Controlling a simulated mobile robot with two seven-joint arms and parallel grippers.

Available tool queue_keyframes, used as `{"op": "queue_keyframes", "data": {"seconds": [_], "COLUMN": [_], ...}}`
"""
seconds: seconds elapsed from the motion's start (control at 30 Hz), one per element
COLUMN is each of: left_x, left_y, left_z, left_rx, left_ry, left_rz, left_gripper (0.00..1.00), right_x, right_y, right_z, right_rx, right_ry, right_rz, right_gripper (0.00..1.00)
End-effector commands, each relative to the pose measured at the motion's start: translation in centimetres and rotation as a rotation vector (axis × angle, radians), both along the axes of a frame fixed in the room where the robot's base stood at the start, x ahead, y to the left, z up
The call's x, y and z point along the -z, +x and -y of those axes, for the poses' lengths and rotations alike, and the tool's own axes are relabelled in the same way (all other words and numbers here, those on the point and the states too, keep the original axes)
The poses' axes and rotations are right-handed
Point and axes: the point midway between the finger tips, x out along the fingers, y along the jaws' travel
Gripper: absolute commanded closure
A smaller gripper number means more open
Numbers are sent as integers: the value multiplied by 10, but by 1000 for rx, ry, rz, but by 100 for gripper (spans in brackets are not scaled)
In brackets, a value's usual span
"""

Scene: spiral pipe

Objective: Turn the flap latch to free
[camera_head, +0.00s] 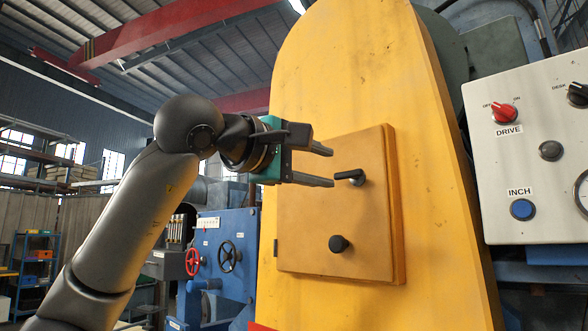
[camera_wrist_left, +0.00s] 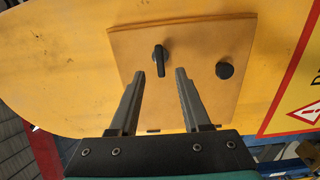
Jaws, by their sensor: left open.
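The flap (camera_head: 335,213) is an orange square panel on the tall yellow guard. Its latch (camera_head: 351,176) is a black lever near the top right of the flap, lying about level and pointing left in the head view. A round black knob (camera_head: 339,243) sits below it. My left gripper (camera_head: 332,167) is open and empty, its two fingers pointing right toward the latch. In the left wrist view the latch (camera_wrist_left: 159,60) lies ahead of and between the fingertips (camera_wrist_left: 157,72), and the knob (camera_wrist_left: 225,70) is to the right. My right gripper is not in view.
A pale control panel (camera_head: 530,150) with a red DRIVE switch (camera_head: 504,113) and a blue INCH button (camera_head: 522,209) stands at the right. The yellow guard (camera_head: 350,80) rises behind the flap. A blue machine (camera_head: 222,260) with handwheels stands at the lower left.

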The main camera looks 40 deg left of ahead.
Motion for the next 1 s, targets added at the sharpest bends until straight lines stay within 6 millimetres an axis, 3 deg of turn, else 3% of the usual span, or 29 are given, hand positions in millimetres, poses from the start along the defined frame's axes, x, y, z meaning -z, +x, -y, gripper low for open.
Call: {"op": "queue_keyframes", "data": {"seconds": [0.1,0.33,1.0], "left_x": [1,0,0], "left_y": [-28,-59,-64], "left_z": [-4,-8,-8], "left_rx": [-1,0,2], "left_ry": [1,1,0], "left_rz": [4,2,-1], "left_gripper": [52,52,52], "right_x": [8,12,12], "right_y": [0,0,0], "right_z": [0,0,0], "right_rx": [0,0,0], "right_ry": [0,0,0], "right_rz": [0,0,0], "right_gripper": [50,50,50]}}
